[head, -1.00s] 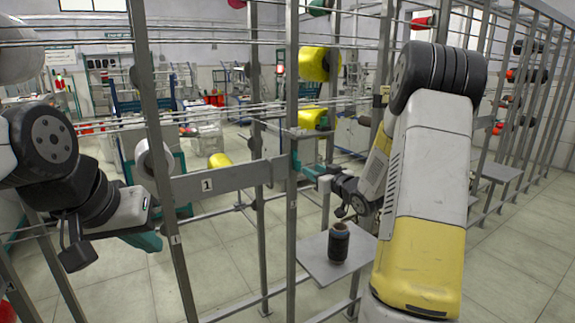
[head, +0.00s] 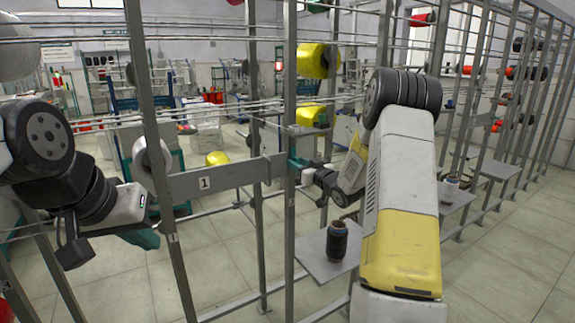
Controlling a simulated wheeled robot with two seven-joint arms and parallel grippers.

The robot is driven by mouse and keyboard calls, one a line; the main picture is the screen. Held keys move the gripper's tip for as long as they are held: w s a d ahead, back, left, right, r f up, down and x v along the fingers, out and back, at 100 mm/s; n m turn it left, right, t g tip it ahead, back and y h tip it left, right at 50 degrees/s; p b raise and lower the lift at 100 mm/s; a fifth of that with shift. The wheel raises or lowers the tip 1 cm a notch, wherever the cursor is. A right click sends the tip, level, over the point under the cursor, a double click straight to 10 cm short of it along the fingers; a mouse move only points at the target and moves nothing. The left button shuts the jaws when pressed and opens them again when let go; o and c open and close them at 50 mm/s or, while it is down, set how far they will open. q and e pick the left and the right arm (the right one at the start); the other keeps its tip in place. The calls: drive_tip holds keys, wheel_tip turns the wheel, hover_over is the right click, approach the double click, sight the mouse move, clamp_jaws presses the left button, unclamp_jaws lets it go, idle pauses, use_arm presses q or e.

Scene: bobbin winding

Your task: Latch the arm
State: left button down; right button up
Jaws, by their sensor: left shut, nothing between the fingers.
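The grey arm, a flat bar with a number 1 label (head: 228,178), spans level between two posts of the rack. Its right end is by the middle post (head: 290,215). My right gripper (head: 297,163) has its teal fingers at that post, beside the bar's right end. Whether they touch, and how far apart they are, is too small to tell. My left gripper (head: 145,238) is shut and empty at the left, below and left of the bar and apart from it.
A dark bobbin (head: 337,241) stands on a small grey shelf (head: 318,262) below my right forearm. A white-topped bobbin (head: 449,187) stands on another shelf to the right. Rack posts and horizontal wires stand close to both arms.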

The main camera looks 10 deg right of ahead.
clamp_jaws()
drive_tip(key=shift+s+a+f+n, duration=0.1)
drive_tip(key=shift+a+f+n, duration=0.15)
drive_tip(key=shift+n, duration=2.75)
drive_tip(key=shift+s+a+f+n, duration=0.1)
drive_tip(key=shift+a+f+n, duration=0.1)
drive_tip(key=shift+n, duration=2.8)
drive_tip(key=shift+s+a+f+n, duration=0.1)
drive_tip(key=shift+a+f+n, duration=0.15)
drive_tip(key=shift+n, duration=2.75)
